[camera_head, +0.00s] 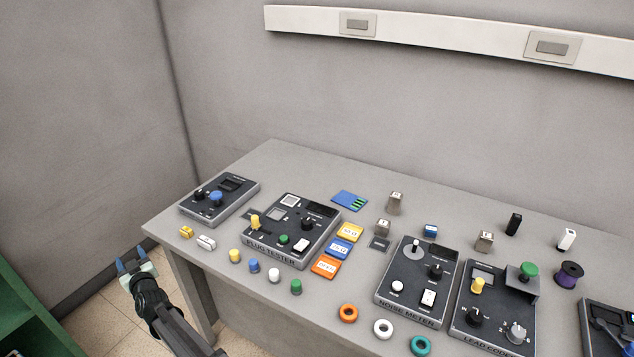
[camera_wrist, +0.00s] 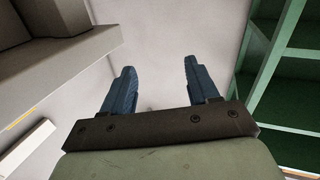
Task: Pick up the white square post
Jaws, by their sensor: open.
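The white square post (camera_head: 566,239) stands upright near the back right of the grey table (camera_head: 300,165), in the head view. It is behind the purple spool (camera_head: 568,274) and to the right of a black post (camera_head: 514,223). My gripper (camera_head: 131,261) is off the table's left front corner, far to the left of the post. In the wrist view my gripper (camera_wrist: 158,68) shows two blue fingers apart with nothing between them. The post does not show in the wrist view.
A lead coder box with a green knob (camera_head: 528,270) stands left of the spool. A noise meter (camera_head: 415,285) and a plug tester (camera_head: 290,232) stand further left. Several small plugs and rings line the front edge. A green shelf (camera_head: 30,310) is at the lower left.

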